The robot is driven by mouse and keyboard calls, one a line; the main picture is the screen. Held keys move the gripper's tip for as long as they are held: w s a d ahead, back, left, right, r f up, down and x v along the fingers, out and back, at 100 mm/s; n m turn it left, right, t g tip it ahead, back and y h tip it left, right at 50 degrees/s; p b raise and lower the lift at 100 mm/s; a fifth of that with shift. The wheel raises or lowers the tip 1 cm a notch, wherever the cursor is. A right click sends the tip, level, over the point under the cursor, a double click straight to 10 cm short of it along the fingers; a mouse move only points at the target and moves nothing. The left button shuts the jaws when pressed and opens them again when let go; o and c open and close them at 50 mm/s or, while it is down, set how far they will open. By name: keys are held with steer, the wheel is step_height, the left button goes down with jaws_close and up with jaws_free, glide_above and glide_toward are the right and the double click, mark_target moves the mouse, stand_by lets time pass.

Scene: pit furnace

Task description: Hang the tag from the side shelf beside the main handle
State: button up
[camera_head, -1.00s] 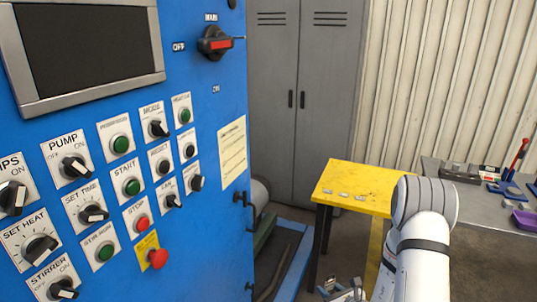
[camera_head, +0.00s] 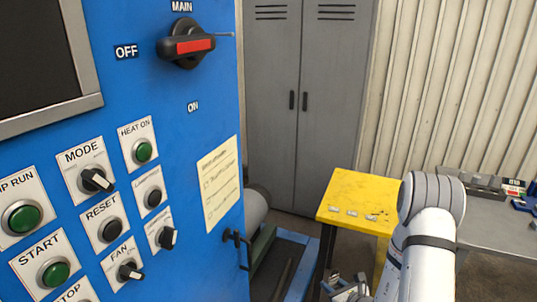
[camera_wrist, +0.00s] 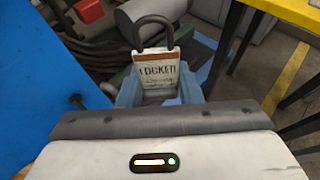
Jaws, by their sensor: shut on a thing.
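The main handle (camera_head: 188,45) is a black rotary switch with a red bar on the upper blue panel, between the MAIN, OFF and ON labels. It points sideways, and a thin grey rod sticks out to its right. My gripper (camera_head: 345,288) shows at the bottom edge of the head view, low and well away from the handle. In the wrist view my gripper (camera_wrist: 160,98) is shut on the tag (camera_wrist: 157,73), a white and brown lettered plate with a dark hooked loop on top. The tag's lower part is hidden by the gripper.
A yellow side shelf (camera_head: 350,190) with several small pale items stands right of the panel. Grey lockers (camera_head: 300,125) stand behind. A black door latch (camera_head: 237,240) juts from the panel's right edge. A grey workbench (camera_head: 485,222) lies at the far right.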

steer(key=shift+a, duration=0.1)
steer(key=w+a+r+n+g+y, duration=0.1)
steer(key=w+a+r+n+y, duration=0.2)
steer(key=r, duration=0.7)
steer(key=w+a+r+n+g+p, duration=0.1)
steer(key=w+a+r+n+g, duration=0.2)
steer(key=r, duration=0.7)
steer(key=w+a+r+n+y, duration=0.1)
steer(key=w+a+r+y, duration=0.3)
steer(key=r, duration=0.6)
steer(key=s+a+r+n+g, duration=0.1)
steer(key=s+a+r+n, duration=0.15)
steer(key=r, duration=0.65)
steer(key=s+a+r+n+g, duration=0.1)
steer(key=s+a+r+g, duration=0.2)
steer(key=r, duration=0.7)
steer(key=t, duration=0.2)
glide_toward(221, 71)
steer(key=shift+h, duration=0.3)
steer(key=shift+r+p+x, duration=0.15)
steer(key=shift+p+x, duration=0.05)
steer(key=shift+x, duration=1.05)
steer(key=shift+r+p+x, duration=0.15)
steer(key=shift+p+x, duration=0.05)
steer(key=shift+x, duration=1.05)
steer(key=shift+w+a+f+b, duration=0.15)
steer(key=shift+a+f+b, duration=0.1)
steer(key=shift+a+b, duration=0.05)
steer(key=shift+w+a+p, duration=0.2)
steer(key=shift+a+p, duration=0.3)
